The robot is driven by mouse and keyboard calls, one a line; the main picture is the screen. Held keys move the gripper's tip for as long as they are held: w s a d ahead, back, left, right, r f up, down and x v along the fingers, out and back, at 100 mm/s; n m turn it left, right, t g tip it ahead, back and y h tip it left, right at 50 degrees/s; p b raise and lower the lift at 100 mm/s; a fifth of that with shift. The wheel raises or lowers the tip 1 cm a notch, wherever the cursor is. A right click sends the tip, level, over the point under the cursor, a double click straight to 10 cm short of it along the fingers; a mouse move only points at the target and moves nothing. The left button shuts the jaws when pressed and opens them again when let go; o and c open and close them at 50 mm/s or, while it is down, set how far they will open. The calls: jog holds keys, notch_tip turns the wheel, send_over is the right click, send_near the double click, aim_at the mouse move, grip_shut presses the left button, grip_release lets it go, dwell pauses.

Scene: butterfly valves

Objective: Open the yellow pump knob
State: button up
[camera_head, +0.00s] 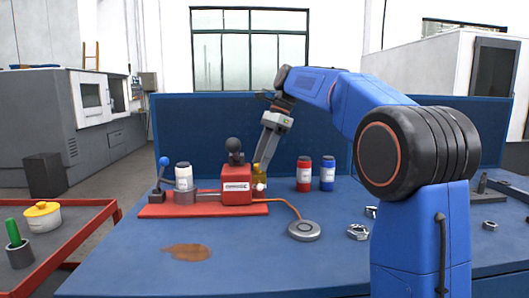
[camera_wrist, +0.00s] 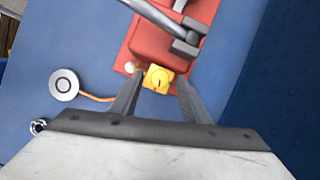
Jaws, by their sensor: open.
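The yellow knob (camera_wrist: 158,78) is a small block with a dark slot on its top face, at the edge of the red pump (camera_wrist: 172,40) in the wrist view. In the head view the knob (camera_head: 260,178) shows at the right side of the pump body (camera_head: 236,190), partly hidden by my fingers. My gripper (camera_wrist: 161,76) is open, with one finger on each side of the knob and small gaps visible in the wrist view. In the head view my gripper (camera_head: 262,163) points down at the knob. Whether the fingers touch it cannot be told there.
The pump stands on a red base plate (camera_head: 160,211) with a blue-tipped lever (camera_head: 162,170). An orange cable leads to a grey round disc (camera_head: 304,230). A red bottle (camera_head: 304,176) and a blue bottle (camera_head: 327,175) stand right of the pump, and a blue panel (camera_head: 200,125) behind.

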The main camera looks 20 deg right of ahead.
jog(key=v, duration=1.1)
jog(key=shift+r, duration=0.4)
jog(key=shift+d, duration=0.1)
jog(key=s+d+r+m+t, duration=0.1)
jog(key=s+r+m+t, duration=0.15)
jog(key=r+m, duration=0.25)
jog(key=shift+g+h, duration=0.25)
jog(key=shift+h, duration=0.05)
jog(key=x, duration=1.7)
jog(key=shift+s+f, duration=0.15)
jog(key=shift+s, duration=0.2)
jog(key=shift+c, duration=0.5)
jog(key=c, duration=1)
